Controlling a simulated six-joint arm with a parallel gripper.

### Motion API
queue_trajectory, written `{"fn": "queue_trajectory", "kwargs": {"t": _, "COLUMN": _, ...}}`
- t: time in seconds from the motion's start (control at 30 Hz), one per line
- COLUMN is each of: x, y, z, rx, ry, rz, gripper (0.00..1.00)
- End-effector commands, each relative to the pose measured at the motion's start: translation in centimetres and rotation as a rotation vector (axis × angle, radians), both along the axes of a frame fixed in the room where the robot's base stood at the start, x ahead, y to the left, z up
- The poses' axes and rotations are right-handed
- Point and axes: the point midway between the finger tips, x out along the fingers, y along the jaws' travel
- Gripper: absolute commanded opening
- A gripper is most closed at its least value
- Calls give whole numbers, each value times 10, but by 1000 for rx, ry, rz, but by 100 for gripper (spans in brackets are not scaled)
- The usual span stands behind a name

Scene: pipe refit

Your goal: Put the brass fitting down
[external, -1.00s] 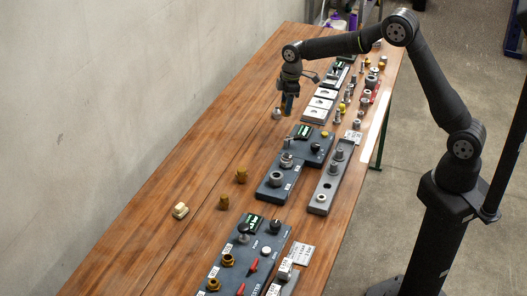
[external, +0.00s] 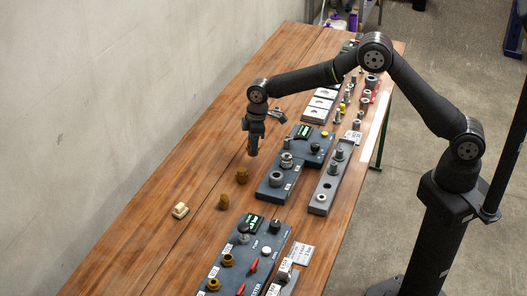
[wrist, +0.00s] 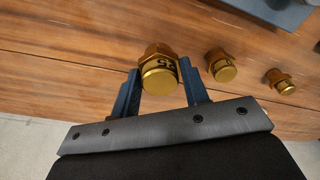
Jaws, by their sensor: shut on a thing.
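My gripper (wrist: 160,88) is shut on a brass fitting (wrist: 158,72), a hexagonal collar with a round end and dark marking, seen between the blue jaws in the wrist view. In the external view my gripper (external: 252,151) points down over the wooden table, left of the near grey-blue block. The held fitting is mostly hidden there, and I cannot tell whether it touches the table. Two other brass fittings stand on the table: one (external: 241,175) just in front of my gripper, another (external: 223,202) farther front-left. Both show right of my jaws in the wrist view (wrist: 222,66) (wrist: 279,80).
A grey-blue block (external: 270,188) with fittings and a display lies right of my gripper. A tester panel (external: 236,262) is at the front. A cream part (external: 180,211) sits at the left. The wooden table (external: 165,180) is bare along its left side.

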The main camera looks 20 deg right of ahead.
Motion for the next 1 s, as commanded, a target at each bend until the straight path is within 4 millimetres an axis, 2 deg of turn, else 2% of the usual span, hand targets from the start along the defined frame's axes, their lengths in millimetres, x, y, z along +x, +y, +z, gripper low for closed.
{"fn": "queue_trajectory", "kwargs": {"t": 0.3, "x": 0, "y": 0, "z": -38, "rx": 1, "ry": 0, "rz": 0, "gripper": 16}}
{"fn": "queue_trajectory", "kwargs": {"t": 0.67, "x": 0, "y": 0, "z": -42, "rx": 1, "ry": 0, "rz": 1, "gripper": 16}}
{"fn": "queue_trajectory", "kwargs": {"t": 0.7, "x": 0, "y": 0, "z": -43, "rx": 0, "ry": 0, "rz": 1, "gripper": 43}}
{"fn": "queue_trajectory", "kwargs": {"t": 0.8, "x": 0, "y": 0, "z": -43, "rx": 1, "ry": 0, "rz": 1, "gripper": 63}}
{"fn": "queue_trajectory", "kwargs": {"t": 1.0, "x": 0, "y": 0, "z": -43, "rx": 1, "ry": 0, "rz": 1, "gripper": 63}}
